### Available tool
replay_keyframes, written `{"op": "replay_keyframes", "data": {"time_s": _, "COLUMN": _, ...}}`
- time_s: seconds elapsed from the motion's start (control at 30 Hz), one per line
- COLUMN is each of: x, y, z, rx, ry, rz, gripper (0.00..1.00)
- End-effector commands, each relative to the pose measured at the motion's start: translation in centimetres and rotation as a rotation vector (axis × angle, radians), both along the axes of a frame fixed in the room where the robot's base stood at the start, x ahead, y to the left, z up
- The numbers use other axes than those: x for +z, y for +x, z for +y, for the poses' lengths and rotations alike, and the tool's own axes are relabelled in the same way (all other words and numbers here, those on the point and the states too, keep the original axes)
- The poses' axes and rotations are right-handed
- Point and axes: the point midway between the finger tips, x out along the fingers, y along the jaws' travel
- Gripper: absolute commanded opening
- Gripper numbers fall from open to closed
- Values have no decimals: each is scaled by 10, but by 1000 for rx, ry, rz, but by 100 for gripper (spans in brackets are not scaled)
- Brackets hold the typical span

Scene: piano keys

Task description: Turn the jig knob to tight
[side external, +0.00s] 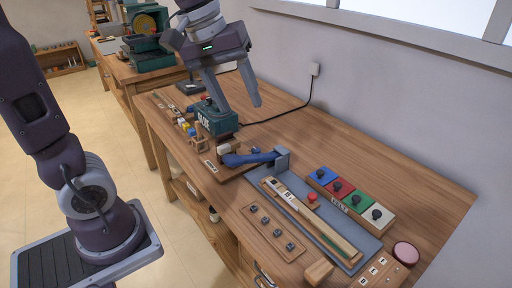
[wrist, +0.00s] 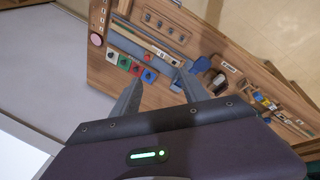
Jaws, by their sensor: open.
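The key jig (side external: 330,235) is a long blue-grey tray with a pale wooden key stick (side external: 283,192) in it, a red knob (side external: 312,197) beside the stick and a grey end block (side external: 282,159). It also shows in the wrist view, with the red knob (wrist: 163,55). I cannot tell which part is the jig knob, nor read its setting. My gripper (side external: 242,109) is open and empty, high above the bench behind the jig; its fingers (wrist: 162,75) frame bare bench in the wrist view, apart from everything.
A blue, red, green and white block row (side external: 350,198) with black knobs stands right of the jig. A blue-handled tool (side external: 250,158) lies at its far end, near a teal box (side external: 217,121). A pink disc (side external: 405,253) lies front right.

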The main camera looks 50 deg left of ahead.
Motion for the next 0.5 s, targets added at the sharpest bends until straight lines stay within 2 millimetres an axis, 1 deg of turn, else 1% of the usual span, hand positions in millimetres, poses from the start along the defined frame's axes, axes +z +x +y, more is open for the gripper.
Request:
{"op": "replay_keyframes", "data": {"time_s": 0.03, "x": -12, "y": 35, "z": 20, "rx": 140, "ry": -47, "rz": 55, "gripper": 52}}
{"op": "replay_keyframes", "data": {"time_s": 0.07, "x": -20, "y": 55, "z": 33, "rx": 233, "ry": -75, "rz": 84, "gripper": 52}}
{"op": "replay_keyframes", "data": {"time_s": 0.1, "x": -34, "y": 80, "z": 52, "rx": 355, "ry": -104, "rz": 122, "gripper": 52}}
{"op": "replay_keyframes", "data": {"time_s": 0.17, "x": -61, "y": 115, "z": 82, "rx": 536, "ry": -134, "rz": 174, "gripper": 52}}
{"op": "replay_keyframes", "data": {"time_s": 0.2, "x": -83, "y": 136, "z": 103, "rx": 652, "ry": -146, "rz": 208, "gripper": 52}}
{"op": "replay_keyframes", "data": {"time_s": 0.23, "x": -101, "y": 149, "z": 118, "rx": 734, "ry": -148, "rz": 229, "gripper": 52}}
{"op": "replay_keyframes", "data": {"time_s": 0.27, "x": -119, "y": 160, "z": 133, "rx": 811, "ry": -149, "rz": 249, "gripper": 52}}
{"op": "replay_keyframes", "data": {"time_s": 0.3, "x": -144, "y": 172, "z": 150, "rx": 905, "ry": -146, "rz": 272, "gripper": 52}}
{"op": "replay_keyframes", "data": {"time_s": 0.37, "x": -179, "y": 185, "z": 172, "rx": 1023, "ry": -137, "rz": 301, "gripper": 52}}
{"op": "replay_keyframes", "data": {"time_s": 0.4, "x": -200, "y": 191, "z": 184, "rx": 1083, "ry": -128, "rz": 315, "gripper": 52}}
{"op": "replay_keyframes", "data": {"time_s": 0.5, "x": -237, "y": 198, "z": 201, "rx": 1185, "ry": -111, "rz": 339, "gripper": 52}}
